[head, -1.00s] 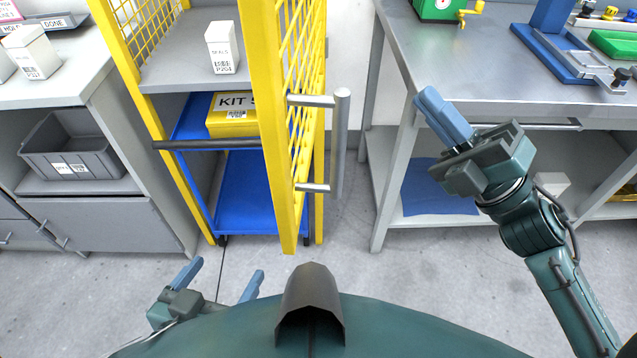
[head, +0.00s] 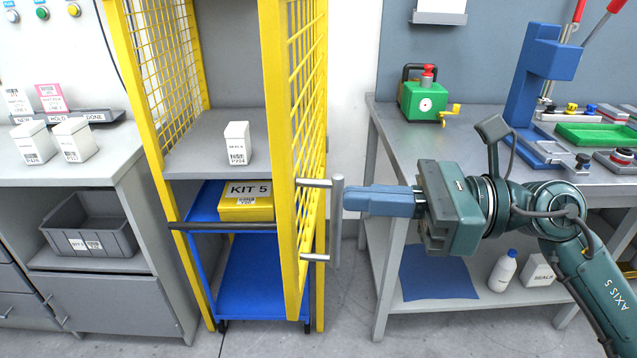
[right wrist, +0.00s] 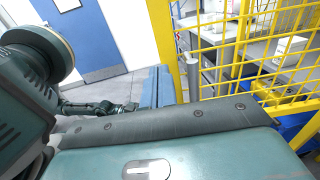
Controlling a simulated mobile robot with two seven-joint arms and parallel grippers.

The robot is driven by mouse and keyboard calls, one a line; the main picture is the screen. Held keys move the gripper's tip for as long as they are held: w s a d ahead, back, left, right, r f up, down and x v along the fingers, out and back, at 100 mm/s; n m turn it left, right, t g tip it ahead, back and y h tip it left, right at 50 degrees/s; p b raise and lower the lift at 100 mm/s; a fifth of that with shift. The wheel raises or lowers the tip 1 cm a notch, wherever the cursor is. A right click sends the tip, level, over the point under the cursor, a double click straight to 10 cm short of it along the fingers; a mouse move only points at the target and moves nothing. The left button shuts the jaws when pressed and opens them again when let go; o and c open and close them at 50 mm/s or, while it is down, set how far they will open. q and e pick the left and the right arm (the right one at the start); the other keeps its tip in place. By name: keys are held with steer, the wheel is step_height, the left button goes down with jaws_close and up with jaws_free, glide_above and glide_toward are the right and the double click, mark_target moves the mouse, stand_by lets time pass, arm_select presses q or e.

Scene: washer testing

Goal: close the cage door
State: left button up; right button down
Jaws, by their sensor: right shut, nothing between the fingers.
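The yellow mesh cage door (head: 286,130) stands open, swung out toward me from the cage (head: 142,120). Its grey vertical handle bar (head: 337,222) sits on two short posts on the door's right side. My right gripper (head: 348,200) is shut and empty, its blue fingers pointing left at the handle bar. The fingertips are right beside the bar; whether they touch it I cannot tell. In the right wrist view, the blue fingers (right wrist: 158,88) are beside the door mesh (right wrist: 250,60) and the grey handle (right wrist: 194,78). My left gripper is not seen in the head view.
Inside the cage are a white box (head: 237,143) on the shelf and a yellow kit box (head: 246,201) on a blue cart (head: 250,275). A bench (head: 385,130) stands right, a grey counter (head: 120,155) left. Open floor lies in front.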

mark_target(290, 195)
steer(key=a, duration=0.3)
steer(key=a+p, duration=0.1)
steer(key=a, duration=0.1)
steer(key=shift+w+a, duration=0.3)
steer(key=shift+w, duration=0.05)
